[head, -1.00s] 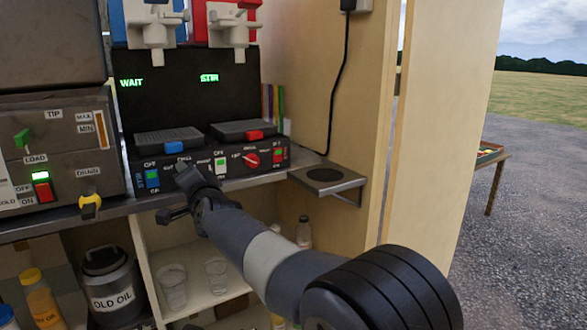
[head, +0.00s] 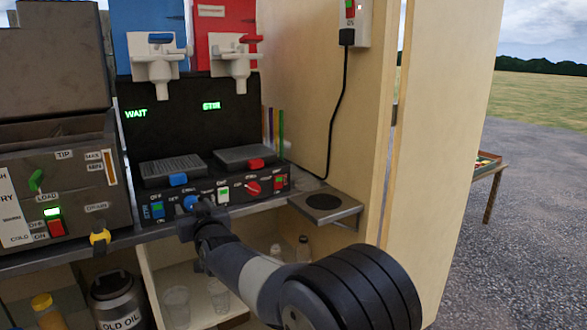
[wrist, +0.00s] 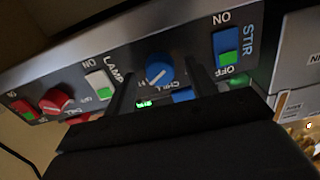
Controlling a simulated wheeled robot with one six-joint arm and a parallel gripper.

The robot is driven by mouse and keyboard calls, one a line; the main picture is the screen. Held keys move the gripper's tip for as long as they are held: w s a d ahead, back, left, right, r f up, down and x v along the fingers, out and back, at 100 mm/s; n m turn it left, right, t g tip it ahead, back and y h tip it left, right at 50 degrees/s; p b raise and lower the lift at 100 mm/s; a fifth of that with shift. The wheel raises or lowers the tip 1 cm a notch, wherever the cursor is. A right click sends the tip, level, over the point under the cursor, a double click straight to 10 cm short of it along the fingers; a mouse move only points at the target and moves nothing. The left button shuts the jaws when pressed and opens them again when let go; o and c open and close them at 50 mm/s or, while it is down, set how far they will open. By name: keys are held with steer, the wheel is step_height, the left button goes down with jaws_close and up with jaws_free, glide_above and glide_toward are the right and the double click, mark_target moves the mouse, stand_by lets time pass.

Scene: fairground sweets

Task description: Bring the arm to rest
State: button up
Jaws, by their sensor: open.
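My gripper (head: 197,213) is in front of the lower control panel of the two-tank drinks machine. My arm reaches out to it from the lower right. In the wrist view the two fingers of my gripper (wrist: 160,82) are apart with nothing held between them. The blue CHILL knob (wrist: 159,70) shows between the fingers; whether they touch it I cannot tell. The same knob (head: 190,203) shows just above the gripper in the head view.
A blue STIR switch (wrist: 227,45) and a white LAMP switch (wrist: 100,85) flank the knob. A red knob (head: 253,188) sits further right on the panel. A small shelf (head: 345,206) juts out at right. An old oil can (head: 118,300) stands below.

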steer(key=n+p, duration=0.7)
steer(key=n, duration=0.1)
steer(key=shift+n, duration=0.4)
